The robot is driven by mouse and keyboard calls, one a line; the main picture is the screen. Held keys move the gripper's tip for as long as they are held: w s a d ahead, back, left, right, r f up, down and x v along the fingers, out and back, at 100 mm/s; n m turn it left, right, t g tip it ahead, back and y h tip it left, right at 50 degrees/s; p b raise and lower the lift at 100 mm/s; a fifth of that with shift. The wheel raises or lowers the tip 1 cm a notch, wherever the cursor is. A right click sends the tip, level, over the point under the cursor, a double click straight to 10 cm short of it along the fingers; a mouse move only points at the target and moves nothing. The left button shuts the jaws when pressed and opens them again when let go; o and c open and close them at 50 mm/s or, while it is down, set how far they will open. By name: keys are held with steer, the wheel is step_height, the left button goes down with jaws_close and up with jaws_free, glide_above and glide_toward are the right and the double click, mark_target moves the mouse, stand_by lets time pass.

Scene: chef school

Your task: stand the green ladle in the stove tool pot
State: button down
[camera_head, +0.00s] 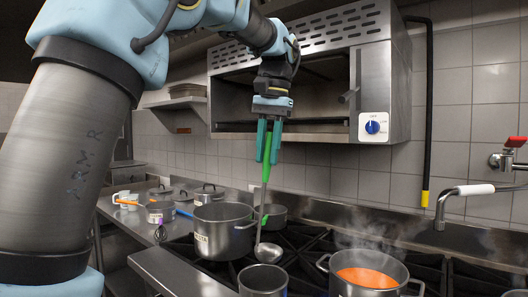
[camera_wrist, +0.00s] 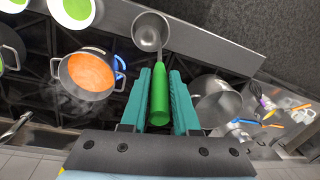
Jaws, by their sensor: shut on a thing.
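My gripper (camera_head: 267,160) is shut on the green handle of the ladle (camera_head: 266,172). The ladle hangs nearly upright, with its steel bowl at the bottom. A small steel cylindrical pot (camera_head: 263,282), apparently the stove tool pot, stands at the front edge of the picture, cut off below. The bowl appears just above and behind its rim in the head view; I cannot tell the exact gap. In the wrist view my gripper (camera_wrist: 159,85) has the green handle (camera_wrist: 159,98) between its teal fingers, and the bowl (camera_wrist: 150,32) points away.
A steaming pot of orange soup (camera_head: 368,272) stands on the stove to the right. A large steel pot (camera_head: 222,232) stands to the left, close to the ladle. A smaller pan (camera_head: 274,216) is behind. A tap (camera_head: 440,212) reaches in at right. Green-filled white bowls (camera_wrist: 72,12) show in the wrist view.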

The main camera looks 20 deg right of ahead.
steer(key=f, duration=0.1)
steer(key=f+b, duration=0.2)
steer(key=shift+s+d, duration=0.15)
steer(key=shift+d, duration=0.1)
steer(key=shift+w+a+f+b, duration=0.15)
steer(key=shift+a+f+b, duration=0.1)
steer(key=shift+f+b, duration=1.6)
steer(key=shift+w+a+f+b, duration=0.2)
steer(key=shift+f+b, duration=0.9)
steer(key=shift+f, duration=1.55)
steer(key=shift+w+a+f+b, duration=0.1)
steer(key=shift+a+f+b, duration=0.2)
steer(key=shift+f+b, duration=1.55)
steer(key=shift+f+p, duration=0.4)
steer(key=shift+f, duration=0.05)
steer(key=c, duration=0.6)
jaws_free()
steer(key=shift+r, duration=0.15)
